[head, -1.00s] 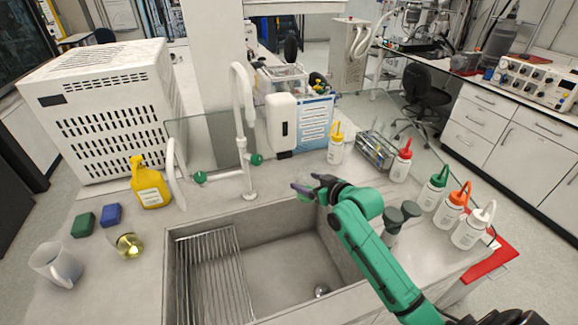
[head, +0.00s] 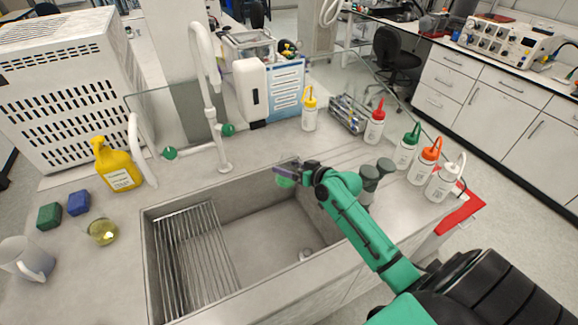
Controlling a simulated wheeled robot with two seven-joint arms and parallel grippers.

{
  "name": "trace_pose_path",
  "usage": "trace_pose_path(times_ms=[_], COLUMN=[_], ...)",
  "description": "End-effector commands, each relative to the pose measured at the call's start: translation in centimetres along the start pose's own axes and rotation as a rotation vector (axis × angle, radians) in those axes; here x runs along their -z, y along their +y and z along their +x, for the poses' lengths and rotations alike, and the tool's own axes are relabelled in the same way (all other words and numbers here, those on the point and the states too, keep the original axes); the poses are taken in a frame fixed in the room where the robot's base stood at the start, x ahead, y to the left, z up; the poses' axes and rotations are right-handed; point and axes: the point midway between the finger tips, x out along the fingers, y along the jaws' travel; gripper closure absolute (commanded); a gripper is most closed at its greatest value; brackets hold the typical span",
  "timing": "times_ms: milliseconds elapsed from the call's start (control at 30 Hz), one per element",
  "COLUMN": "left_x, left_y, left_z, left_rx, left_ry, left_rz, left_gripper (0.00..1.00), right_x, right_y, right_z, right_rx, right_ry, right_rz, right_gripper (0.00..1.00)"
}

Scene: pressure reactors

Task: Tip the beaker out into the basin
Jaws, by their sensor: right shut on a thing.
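The basin (head: 270,245) is a grey rectangular sink sunk into the counter, with a metal drainer rack (head: 195,250) in its left part. My right gripper (head: 288,173) reaches over the back right of the basin and is shut on a small glassy thing. A little green shows in this thing (head: 285,182); it looks like the beaker, but it is mostly hidden by the fingers, and its tilt and contents are hard to tell. A glass vessel with yellow liquid (head: 103,232) stands upright on the counter left of the basin. My left gripper is out of view.
A white tap (head: 208,100) with green knobs rises behind the basin. A white jug (head: 25,258), two sponges (head: 78,203) and a yellow bottle (head: 118,165) stand left.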

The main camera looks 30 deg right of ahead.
Motion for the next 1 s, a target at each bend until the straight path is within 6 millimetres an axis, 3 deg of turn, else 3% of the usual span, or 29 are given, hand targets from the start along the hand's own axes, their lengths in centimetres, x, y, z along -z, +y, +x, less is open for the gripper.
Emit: trace_pose_path(times_ms=[33,667,1000], left_x=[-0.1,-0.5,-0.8], left_y=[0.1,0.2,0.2], left_z=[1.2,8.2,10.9], left_rx=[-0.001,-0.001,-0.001], left_ry=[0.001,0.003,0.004], left_rz=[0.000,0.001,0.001], left_gripper=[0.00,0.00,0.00], right_x=[-0.9,-6.2,-9.1], right_y=[0.3,2.2,0.2], right_z=[0.4,2.6,3.9], right_rx=[0.006,0.086,0.245], right_ry=[0.003,0.004,0.006], right_rz=[0.013,0.204,0.585], right_gripper=[0.80,0.80,0.80])
